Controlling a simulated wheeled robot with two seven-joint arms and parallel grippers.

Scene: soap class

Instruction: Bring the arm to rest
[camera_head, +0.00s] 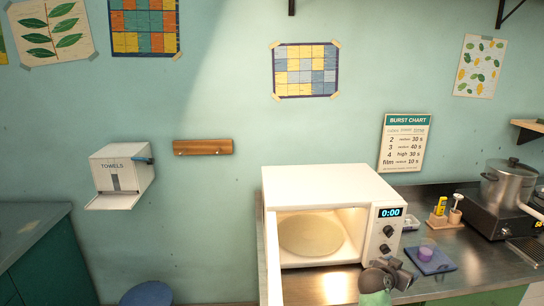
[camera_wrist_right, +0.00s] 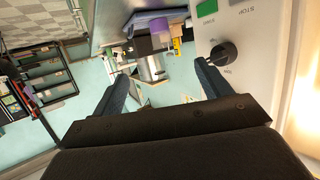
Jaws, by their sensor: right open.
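My right gripper (camera_head: 388,274) is at the bottom of the head view, in front of the lower right of the white microwave (camera_head: 325,183). In the right wrist view its two fingers (camera_wrist_right: 160,88) stand wide apart with nothing between them. The microwave's control panel, with a dark knob (camera_wrist_right: 224,54), is close beside the right finger there. The microwave is open and its display reads 0:00. A round plate (camera_head: 310,235) lies inside it. My left gripper is not in view.
A blue tray (camera_head: 443,266) with a small purple-filled cup (camera_head: 427,250) lies right of my right gripper. A yellow item stands in a wooden holder (camera_head: 438,221) behind it. A steel pot (camera_head: 508,184) stands on a burner at the right. A towel dispenser (camera_head: 121,170) hangs on the left wall.

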